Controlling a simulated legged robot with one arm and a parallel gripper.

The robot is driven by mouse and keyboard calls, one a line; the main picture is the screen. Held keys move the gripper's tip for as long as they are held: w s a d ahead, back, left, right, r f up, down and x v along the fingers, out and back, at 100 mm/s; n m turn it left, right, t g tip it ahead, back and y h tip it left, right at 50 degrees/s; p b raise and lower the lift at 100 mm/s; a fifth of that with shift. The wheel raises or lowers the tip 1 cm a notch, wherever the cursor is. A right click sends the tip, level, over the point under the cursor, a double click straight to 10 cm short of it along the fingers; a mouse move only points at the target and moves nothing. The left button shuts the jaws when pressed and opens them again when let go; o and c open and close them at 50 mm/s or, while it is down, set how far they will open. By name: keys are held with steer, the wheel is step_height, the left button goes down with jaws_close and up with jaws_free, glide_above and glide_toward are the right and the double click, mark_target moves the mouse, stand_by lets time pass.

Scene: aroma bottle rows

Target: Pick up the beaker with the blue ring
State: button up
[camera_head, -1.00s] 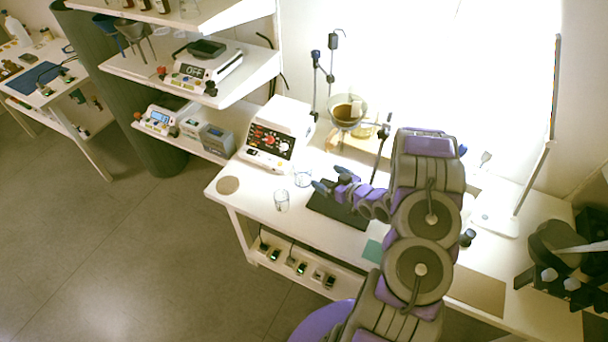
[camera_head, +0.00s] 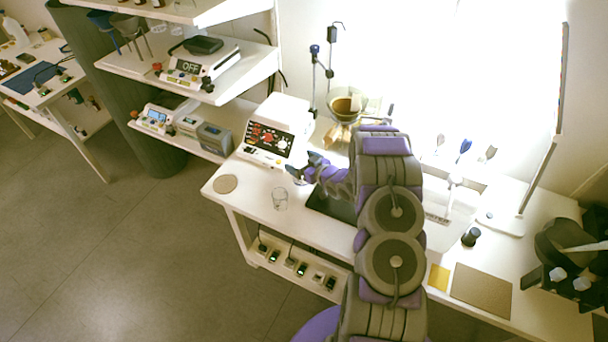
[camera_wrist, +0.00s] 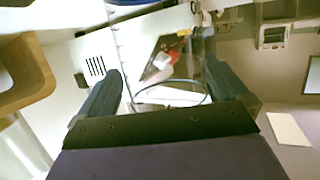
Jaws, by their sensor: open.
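My gripper (camera_head: 305,167) is over the bench beside the white box with red knobs. In the wrist view its two dark fingers (camera_wrist: 164,68) are spread apart. A clear glass beaker with a thin blue ring (camera_wrist: 170,81) shows between the fingers, close in front of the palm. I cannot tell whether either finger touches it. In the head view my gripper hides most or all of this beaker. Another clear beaker (camera_head: 280,199) stands upright on the bench, nearer its front edge; I cannot make out a blue ring on it.
The white box with red knobs (camera_head: 270,135) stands just behind and left of my gripper. A stand holds a bowl of brown liquid (camera_head: 345,105) behind. A round tan pad (camera_head: 225,184) lies at the bench's left end. The bench front near the pad is clear.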

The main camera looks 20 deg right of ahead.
steer(key=shift+w+a+f, duration=0.1)
steer(key=shift+w+a, duration=0.35)
steer(key=shift+a, duration=0.35)
steer(key=shift+d, duration=0.7)
steer(key=c, duration=0.7)
steer(key=shift+a, duration=0.55)
steer(key=c, duration=0.4)
steer(key=shift+d, duration=0.1)
